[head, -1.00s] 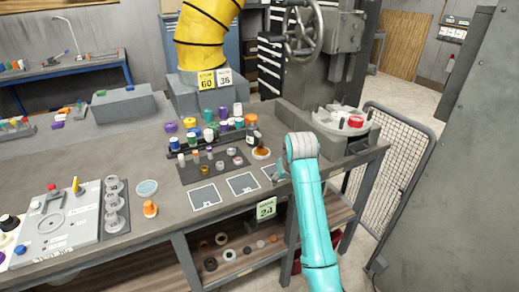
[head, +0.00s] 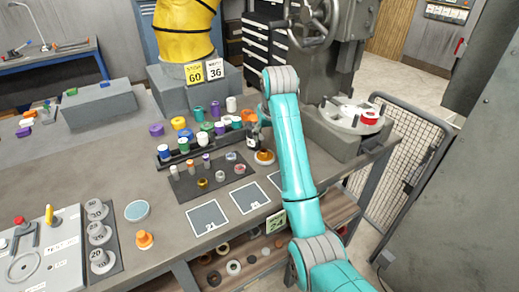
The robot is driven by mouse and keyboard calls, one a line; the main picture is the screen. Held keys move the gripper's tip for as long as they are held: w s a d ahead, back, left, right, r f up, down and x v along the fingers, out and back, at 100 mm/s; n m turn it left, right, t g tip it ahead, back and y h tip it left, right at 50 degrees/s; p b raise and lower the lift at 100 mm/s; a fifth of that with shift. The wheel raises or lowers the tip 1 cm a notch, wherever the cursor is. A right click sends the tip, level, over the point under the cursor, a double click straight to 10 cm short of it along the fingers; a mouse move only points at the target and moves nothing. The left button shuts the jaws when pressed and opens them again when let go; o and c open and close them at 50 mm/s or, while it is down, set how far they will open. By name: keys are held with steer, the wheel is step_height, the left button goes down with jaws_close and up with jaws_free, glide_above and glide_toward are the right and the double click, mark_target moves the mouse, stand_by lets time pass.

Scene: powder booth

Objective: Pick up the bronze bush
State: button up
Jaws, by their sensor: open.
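A small brass-coloured ring, which looks like the bronze bush (head: 202,183), stands on the dark mat (head: 186,190) on the bench, at the mat's front edge. Other small rings stand near it: a grey one (head: 220,176) and one with a reddish middle (head: 240,169). My gripper (head: 264,116) is at the end of the turquoise arm, above the bench to the right of the mat and apart from the bush. It is open, but mostly hidden by my arm, and its fingertips are hard to make out.
Several coloured bottles and caps stand in a rack (head: 165,157) behind the mat. A dark bottle (head: 253,137) and an amber dish (head: 265,157) are at the mat's right. Marked squares (head: 207,217) lie empty in front. A grey machine (head: 335,75) stands at the back right.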

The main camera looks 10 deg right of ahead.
mark_target(264, 149)
steer(key=x, duration=1)
steer(key=shift+s+d+f, duration=0.1)
steer(key=shift+d+f, duration=0.05)
jaws_close()
